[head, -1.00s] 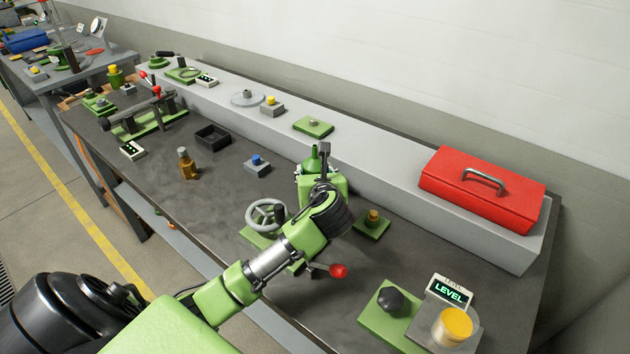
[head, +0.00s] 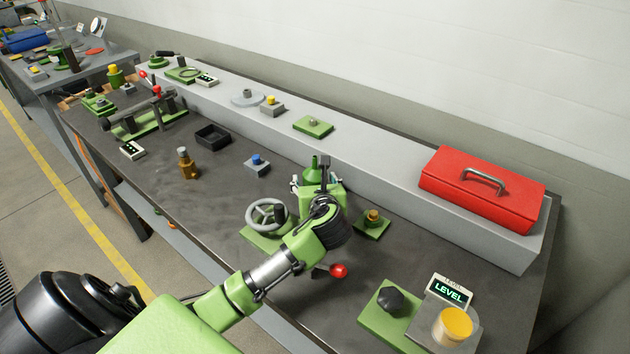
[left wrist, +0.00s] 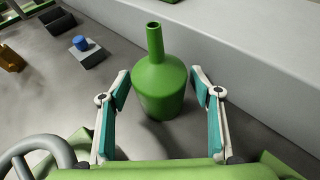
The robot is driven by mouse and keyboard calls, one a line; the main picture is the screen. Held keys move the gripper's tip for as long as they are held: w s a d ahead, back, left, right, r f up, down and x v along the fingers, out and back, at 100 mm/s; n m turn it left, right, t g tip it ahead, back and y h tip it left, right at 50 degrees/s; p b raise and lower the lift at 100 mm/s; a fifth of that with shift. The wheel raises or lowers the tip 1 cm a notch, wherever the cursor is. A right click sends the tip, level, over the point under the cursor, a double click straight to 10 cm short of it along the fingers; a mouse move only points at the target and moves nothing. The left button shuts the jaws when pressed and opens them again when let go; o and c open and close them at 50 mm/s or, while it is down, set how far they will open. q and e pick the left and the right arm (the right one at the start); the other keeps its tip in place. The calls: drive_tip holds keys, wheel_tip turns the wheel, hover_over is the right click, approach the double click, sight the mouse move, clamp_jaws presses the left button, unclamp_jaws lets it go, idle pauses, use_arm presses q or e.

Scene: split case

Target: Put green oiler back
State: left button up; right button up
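The green oiler (head: 314,172) is a green bottle with a narrow neck. It stands upright on the dark bench top, near the grey raised ledge. In the left wrist view the oiler (left wrist: 160,88) is between and slightly beyond the two fingers of my left gripper (left wrist: 160,78). The fingers are spread, with a visible gap on each side of the bottle. In the head view my left gripper (head: 311,182) is at the oiler and partly hides its lower body. My right gripper is in neither view.
A handwheel (head: 267,215) on a green base stands just left of my wrist. A green plate with a brass knob (head: 373,216) lies to the right. A red toolbox (head: 450,195) sits on the ledge.

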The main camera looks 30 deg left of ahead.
use_arm(q)
drive_tip(key=shift+r, duration=0.2)
drive_tip(key=v, duration=1.2)
drive_tip(key=shift+f, duration=0.1)
